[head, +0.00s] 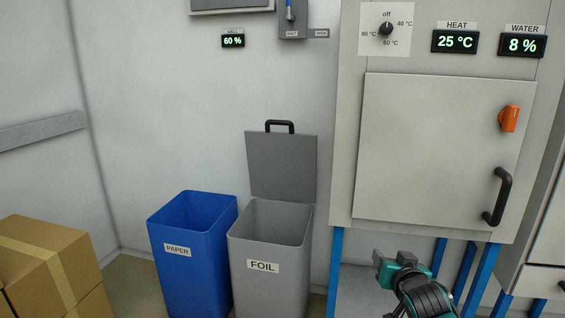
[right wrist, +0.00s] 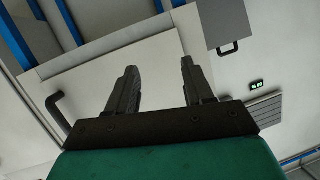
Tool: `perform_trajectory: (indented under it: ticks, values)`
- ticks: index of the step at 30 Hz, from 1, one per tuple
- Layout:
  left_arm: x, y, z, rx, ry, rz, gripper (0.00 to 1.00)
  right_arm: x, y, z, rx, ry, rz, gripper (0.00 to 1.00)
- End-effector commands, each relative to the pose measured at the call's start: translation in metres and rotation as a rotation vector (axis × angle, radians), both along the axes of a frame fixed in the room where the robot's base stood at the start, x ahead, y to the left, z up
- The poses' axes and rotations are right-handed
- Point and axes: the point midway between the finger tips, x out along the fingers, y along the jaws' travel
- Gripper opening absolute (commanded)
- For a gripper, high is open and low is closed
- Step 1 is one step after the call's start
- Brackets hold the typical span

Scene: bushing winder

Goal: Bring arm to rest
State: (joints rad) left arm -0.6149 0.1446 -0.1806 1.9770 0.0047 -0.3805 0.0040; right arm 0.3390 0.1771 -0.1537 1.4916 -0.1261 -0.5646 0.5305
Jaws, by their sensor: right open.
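My right gripper (head: 388,268) shows at the bottom of the head view, below the closed cabinet door and right of the grey bin. In the right wrist view its two dark fingers (right wrist: 160,90) stand apart with nothing between them, so it is open and empty. My left gripper is not in the head view.
The cabinet door (head: 430,150) is shut, with a black handle (head: 498,197) and an orange latch (head: 509,118). A grey FOIL bin (head: 270,242) has its lid (head: 282,167) raised. A blue PAPER bin (head: 190,260) stands beside it. Cardboard boxes (head: 60,255) are at left.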

Motion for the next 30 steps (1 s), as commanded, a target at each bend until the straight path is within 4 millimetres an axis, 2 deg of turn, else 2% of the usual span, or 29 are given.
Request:
perform_trajectory:
  ticks: [1,3,5,9,13,15,18,21,24,30]
  values:
    - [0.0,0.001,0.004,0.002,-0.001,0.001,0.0,-0.023,0.007,-0.024,-0.018,0.034,0.028,0.52]
    - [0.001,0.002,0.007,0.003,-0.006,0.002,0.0,-0.053,0.017,-0.051,-0.046,0.069,0.067,0.52]
    - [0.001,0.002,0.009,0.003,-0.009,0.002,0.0,-0.081,0.024,-0.072,-0.069,0.099,0.099,0.52]
    - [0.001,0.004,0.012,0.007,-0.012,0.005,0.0,-0.148,0.04,-0.111,-0.115,0.16,0.174,0.52]
    - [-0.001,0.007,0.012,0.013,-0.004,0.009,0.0,-0.214,0.054,-0.135,-0.149,0.213,0.237,0.52]
    - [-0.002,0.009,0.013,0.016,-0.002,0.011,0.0,-0.245,0.059,-0.142,-0.166,0.236,0.267,0.52]
    - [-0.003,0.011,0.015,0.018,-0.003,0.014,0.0,-0.283,0.066,-0.148,-0.183,0.263,0.301,0.52]
    - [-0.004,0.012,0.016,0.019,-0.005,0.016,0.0,-0.307,0.07,-0.15,-0.193,0.28,0.323,0.52]
    - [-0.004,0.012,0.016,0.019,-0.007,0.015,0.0,-0.32,0.072,-0.15,-0.201,0.287,0.334,0.52]
    - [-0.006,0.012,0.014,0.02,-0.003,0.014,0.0,-0.323,0.073,-0.15,-0.204,0.289,0.338,0.52]
